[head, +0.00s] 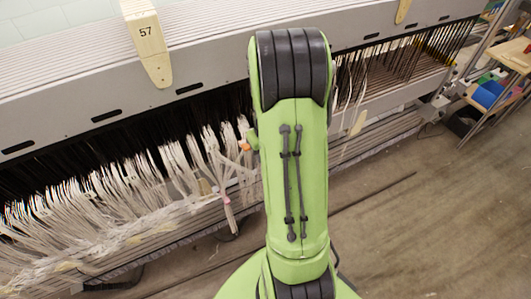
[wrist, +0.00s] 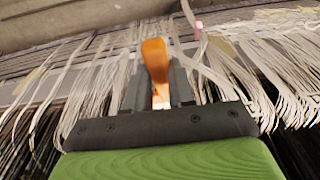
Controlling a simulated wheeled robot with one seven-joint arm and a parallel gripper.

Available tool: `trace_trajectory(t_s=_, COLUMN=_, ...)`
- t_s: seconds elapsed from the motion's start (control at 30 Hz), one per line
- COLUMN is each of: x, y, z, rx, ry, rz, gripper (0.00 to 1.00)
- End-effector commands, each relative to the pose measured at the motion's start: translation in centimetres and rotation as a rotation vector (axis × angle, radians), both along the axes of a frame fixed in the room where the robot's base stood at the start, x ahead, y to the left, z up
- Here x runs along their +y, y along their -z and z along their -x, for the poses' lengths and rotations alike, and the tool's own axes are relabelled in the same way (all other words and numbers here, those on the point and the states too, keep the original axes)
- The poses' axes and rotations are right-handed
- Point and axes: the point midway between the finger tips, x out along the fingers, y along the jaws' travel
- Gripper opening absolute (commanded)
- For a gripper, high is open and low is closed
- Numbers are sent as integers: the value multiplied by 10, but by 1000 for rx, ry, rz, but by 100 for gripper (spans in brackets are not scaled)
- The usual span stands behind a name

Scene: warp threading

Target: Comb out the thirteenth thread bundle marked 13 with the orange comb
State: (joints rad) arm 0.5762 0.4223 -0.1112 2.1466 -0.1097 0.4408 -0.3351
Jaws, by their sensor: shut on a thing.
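My gripper (wrist: 159,85) is shut on the orange comb (wrist: 155,58), whose rounded end stands up between the two dark fingers in the wrist view. In the head view a small orange piece (head: 246,147) shows at the left edge of my green arm; the arm hides most of the gripper there. Pale thread bundles (head: 130,190) hang in a long row below the loom beam, and they also fan out on both sides of the fingers in the wrist view (wrist: 255,60). I cannot read a number 13 on any bundle. Whether the comb's teeth touch threads is hidden.
A pink-tipped piece (head: 227,200) lies among the threads left of my arm. A wooden table (head: 515,55) with blue items stands at right. The floor (head: 430,220) at lower right is mostly open.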

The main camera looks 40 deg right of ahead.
Motion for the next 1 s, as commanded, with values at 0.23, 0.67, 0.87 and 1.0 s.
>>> trace_trajectory(t_s=0.23, x=0, y=7, z=-1, rx=-4, ry=-1, rz=1, gripper=0)
trace_trajectory(t_s=0.67, x=0, y=47, z=-3, rx=-4, ry=-2, rz=1, gripper=0)
trace_trajectory(t_s=0.87, x=0, y=74, z=-3, rx=-3, ry=-2, rz=0, gripper=0)
trace_trajectory(t_s=1.0, x=0, y=77, z=-3, rx=-4, ry=-2, rz=1, gripper=0)
